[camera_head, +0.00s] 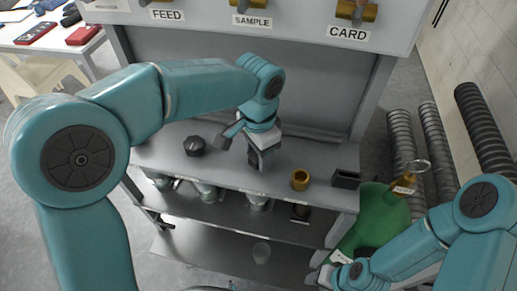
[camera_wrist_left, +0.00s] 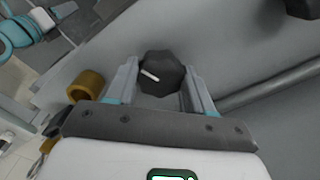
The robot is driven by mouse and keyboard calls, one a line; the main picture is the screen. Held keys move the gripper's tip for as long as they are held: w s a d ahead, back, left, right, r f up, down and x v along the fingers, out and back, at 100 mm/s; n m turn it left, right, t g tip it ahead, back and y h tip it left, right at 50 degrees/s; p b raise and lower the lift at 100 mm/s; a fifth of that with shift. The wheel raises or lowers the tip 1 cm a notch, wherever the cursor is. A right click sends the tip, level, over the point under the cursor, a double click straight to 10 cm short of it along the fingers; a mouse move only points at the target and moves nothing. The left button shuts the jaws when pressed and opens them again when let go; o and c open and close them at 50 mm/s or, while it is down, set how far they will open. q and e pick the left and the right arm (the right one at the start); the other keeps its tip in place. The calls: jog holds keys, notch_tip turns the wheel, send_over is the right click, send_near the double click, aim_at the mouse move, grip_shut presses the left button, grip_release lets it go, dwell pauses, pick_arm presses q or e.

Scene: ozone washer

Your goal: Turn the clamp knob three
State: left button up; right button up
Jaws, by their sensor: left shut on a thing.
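A dark faceted knob (camera_wrist_left: 160,73) with a white pointer line sits between the two fingers of my left gripper (camera_wrist_left: 157,88) in the left wrist view. The gripper is shut on it. In the head view my left gripper (camera_head: 258,160) points down onto the grey bench top, and it hides the knob there. A second dark faceted knob (camera_head: 194,146) stands apart on the bench to the left of the gripper. My right gripper (camera_head: 335,274) is low at the right, beside the bench, and its jaws are not clear.
On the bench (camera_head: 225,178), a brass ring (camera_head: 300,180) and a dark box (camera_head: 345,179) stand right of the left gripper. A panel labelled FEED, SAMPLE and CARD (camera_head: 347,33) rises behind. A green tank (camera_head: 377,212) with a brass valve (camera_head: 404,186) stands right of the bench.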

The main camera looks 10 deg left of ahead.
pick_arm(q)
jog(key=shift+m+p, duration=0.45)
jog(key=shift+m, duration=1.45)
jog(key=o, duration=1)
jog(key=shift+o, duration=0.2)
notch_tip(320, 180, up, 8)
jog(key=shift+f, duration=0.2)
